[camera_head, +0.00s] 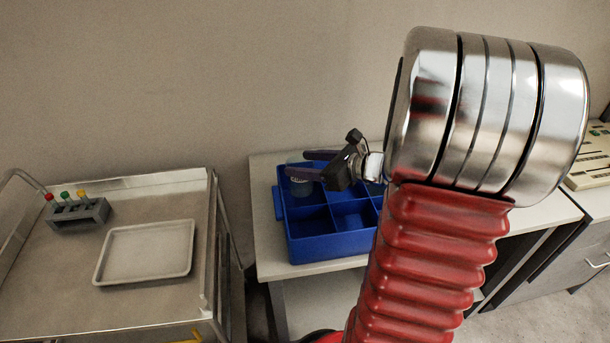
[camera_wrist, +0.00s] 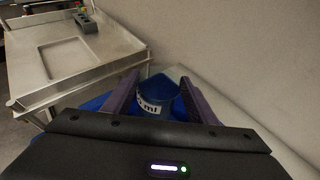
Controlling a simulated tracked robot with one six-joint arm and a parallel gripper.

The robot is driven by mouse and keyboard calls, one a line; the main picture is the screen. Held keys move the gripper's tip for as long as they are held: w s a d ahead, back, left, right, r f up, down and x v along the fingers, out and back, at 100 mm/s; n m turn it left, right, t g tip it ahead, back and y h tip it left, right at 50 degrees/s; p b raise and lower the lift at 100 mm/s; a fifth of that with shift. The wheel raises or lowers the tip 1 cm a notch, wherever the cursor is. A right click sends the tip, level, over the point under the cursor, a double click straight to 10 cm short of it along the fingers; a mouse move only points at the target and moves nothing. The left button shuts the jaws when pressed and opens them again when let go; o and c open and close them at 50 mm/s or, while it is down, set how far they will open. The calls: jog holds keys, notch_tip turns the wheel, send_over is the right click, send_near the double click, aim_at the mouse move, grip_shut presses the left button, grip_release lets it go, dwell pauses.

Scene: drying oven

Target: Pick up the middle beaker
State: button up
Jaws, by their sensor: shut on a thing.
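A beaker (camera_wrist: 154,98) with a white label reading "ml" shows between the two purple fingers of my gripper (camera_wrist: 163,90) in the wrist view. My gripper is shut on the beaker. Only this one beaker shows, so I cannot tell its place among others. The fingers and my arm hide parts of the beaker and crate, and I cannot tell whether the beaker touches the crate floor.
The crate stands on a light table (camera_head: 262,195). At the left is a metal cart (camera_head: 50,290) with a white tray (camera_head: 146,252) and a grey rack (camera_head: 78,214) of capped tubes. A wall rises close behind. A device (camera_head: 592,160) stands at the far right.

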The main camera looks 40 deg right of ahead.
jog(key=shift+r, duration=1.95)
